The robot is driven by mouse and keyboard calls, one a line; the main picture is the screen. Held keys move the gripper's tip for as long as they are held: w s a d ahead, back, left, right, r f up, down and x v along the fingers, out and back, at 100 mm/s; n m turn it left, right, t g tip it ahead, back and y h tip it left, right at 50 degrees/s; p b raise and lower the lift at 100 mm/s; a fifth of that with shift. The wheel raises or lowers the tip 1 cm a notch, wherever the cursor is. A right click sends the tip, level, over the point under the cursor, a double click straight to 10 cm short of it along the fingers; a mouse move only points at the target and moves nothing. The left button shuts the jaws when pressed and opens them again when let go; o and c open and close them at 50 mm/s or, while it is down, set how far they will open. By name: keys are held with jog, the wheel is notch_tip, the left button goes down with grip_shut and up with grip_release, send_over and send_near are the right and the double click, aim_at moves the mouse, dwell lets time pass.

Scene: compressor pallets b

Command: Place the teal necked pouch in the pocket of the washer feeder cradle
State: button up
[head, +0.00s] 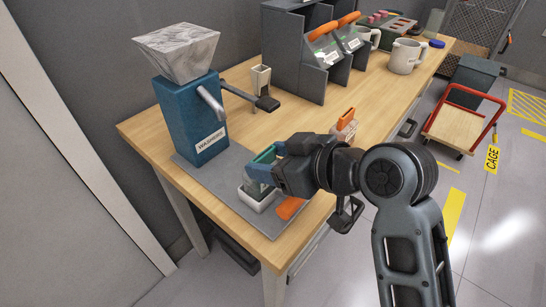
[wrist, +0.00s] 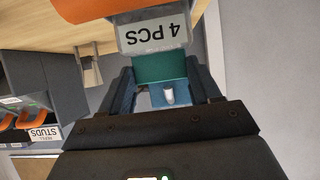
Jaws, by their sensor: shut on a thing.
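The teal necked pouch (head: 263,156) is held at its teal part between the blue fingers of my gripper (head: 270,166). In the wrist view the teal part (wrist: 160,70) fills the gap between the fingers (wrist: 163,84), and a "4 PCS" label (wrist: 155,36) shows beyond it. The washer feeder (head: 190,118) is a blue box with a pale hopper, on a grey mat. Its white open-topped cradle (head: 258,202) stands on the mat directly below the pouch. The fingers partly hide the pouch's lower end, so I cannot tell whether it is inside the pocket.
An orange piece (head: 290,208) lies on the mat right beside the cradle. An orange-topped pouch (head: 346,119) stands behind my arm. A small beige holder (head: 261,79), grey bins (head: 312,55) and white mugs (head: 405,57) stand farther back on the wooden table (head: 235,95).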

jog(key=o, duration=1.3)
jog(key=shift+f, duration=0.1)
jog(key=v, duration=1.2)
jog(key=shift+d, duration=0.1)
